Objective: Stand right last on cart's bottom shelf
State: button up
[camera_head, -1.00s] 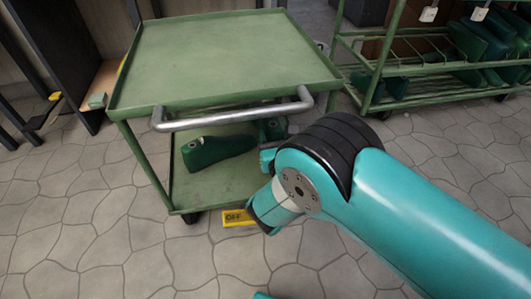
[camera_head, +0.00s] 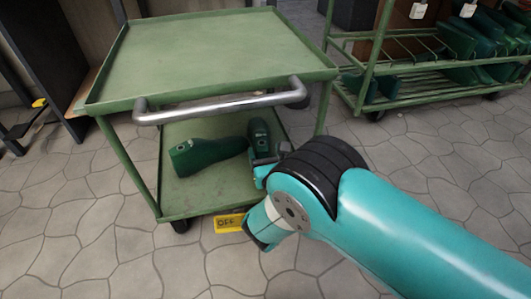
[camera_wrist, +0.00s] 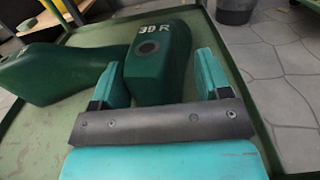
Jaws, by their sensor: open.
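The green cart's bottom shelf (camera_head: 190,200) holds two green lasts. One last (camera_head: 258,132), marked with an R in the wrist view (camera_wrist: 160,55), has a dark hole in its end face. I cannot tell for sure whether it stands or lies. The other last (camera_head: 200,157) lies on its side to the left; it also shows in the wrist view (camera_wrist: 55,72). My gripper (camera_wrist: 160,75) is open, its two teal fingers on either side of the R last's near part. Contact is unclear. In the head view my arm partly hides the gripper.
The cart's top shelf (camera_head: 215,55) is empty and overhangs the bottom shelf, with a metal handle (camera_head: 215,106) in front. A yellow OFF block (camera_head: 229,223) is at the cart's foot. A green rack (camera_head: 425,75) with several lasts stands at right.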

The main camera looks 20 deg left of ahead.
aim_at(267, 155)
jog(key=shift+s, duration=0.1)
jog(key=p+v, duration=0.2)
jog(key=v, duration=0.1)
jog(key=shift+s+d+r, duration=0.1)
jog(key=shift+r, duration=0.1)
jog(key=shift+r+p, duration=0.25)
jog(key=shift+p, duration=0.9)
jog(key=p, duration=0.3)
jog(key=shift+s, duration=0.15)
jog(key=s+p, duration=0.1)
jog(key=p, duration=0.3)
jog(key=shift+d, duration=0.2)
jog(key=s+d+p, duration=0.1)
jog(key=p, duration=0.3)
jog(key=shift+p, duration=0.35)
jog(key=p+v, duration=0.5)
jog(key=v, duration=0.1)
jog(key=shift+f+p, duration=0.3)
jog(key=shift+f, duration=0.1)
